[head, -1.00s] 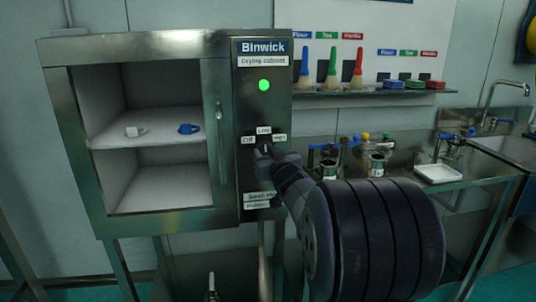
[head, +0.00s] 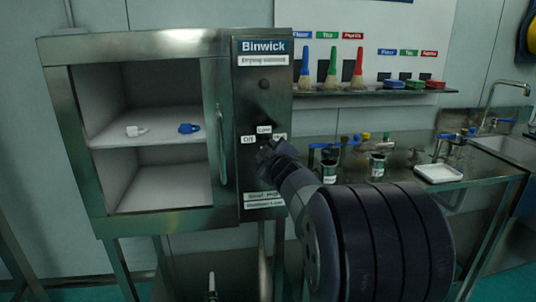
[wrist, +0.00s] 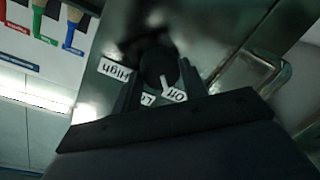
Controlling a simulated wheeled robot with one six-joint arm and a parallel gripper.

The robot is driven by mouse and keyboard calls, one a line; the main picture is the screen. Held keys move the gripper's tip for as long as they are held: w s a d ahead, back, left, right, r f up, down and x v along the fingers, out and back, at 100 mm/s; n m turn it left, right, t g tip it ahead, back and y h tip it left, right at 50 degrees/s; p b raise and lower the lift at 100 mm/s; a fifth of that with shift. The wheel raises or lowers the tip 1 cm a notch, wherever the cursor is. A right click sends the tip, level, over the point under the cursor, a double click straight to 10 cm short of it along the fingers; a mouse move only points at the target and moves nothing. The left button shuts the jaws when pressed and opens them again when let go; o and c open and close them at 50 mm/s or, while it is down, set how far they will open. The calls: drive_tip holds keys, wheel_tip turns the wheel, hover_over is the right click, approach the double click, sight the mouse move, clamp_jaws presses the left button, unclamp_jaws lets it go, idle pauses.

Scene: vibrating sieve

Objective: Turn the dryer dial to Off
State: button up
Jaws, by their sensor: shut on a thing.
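The drying cabinet (head: 150,45) has a control panel on its right with a dark dial. My gripper (head: 266,150) is at that dial and hides most of it in the head view. In the wrist view the round black dial (wrist: 158,68) sits between the two fingers of my gripper (wrist: 160,82), which are shut on it. A white mark on the dial points toward the Off label (wrist: 174,95). The Low label is partly covered and the High label (wrist: 114,69) is on the other side. The panel lamp (head: 264,84) is dark.
The cabinet's upper shelf holds a white item (head: 136,131) and a blue item (head: 188,128). A door handle (head: 221,145) stands left of the panel. At right are brushes on a rack (head: 370,93), jars and a white tray (head: 438,173) on the counter.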

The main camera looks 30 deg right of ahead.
drive_tip(key=shift+a+n+g+b, duration=0.1)
drive_tip(key=shift+n+g+b, duration=0.25)
drive_tip(key=shift+n, duration=0.95)
drive_tip(key=o, duration=1)
drive_tip(key=shift+p+v, duration=0.95)
drive_tip(key=shift+v, duration=4.45)
drive_tip(key=shift+w+a+f, duration=0.1)
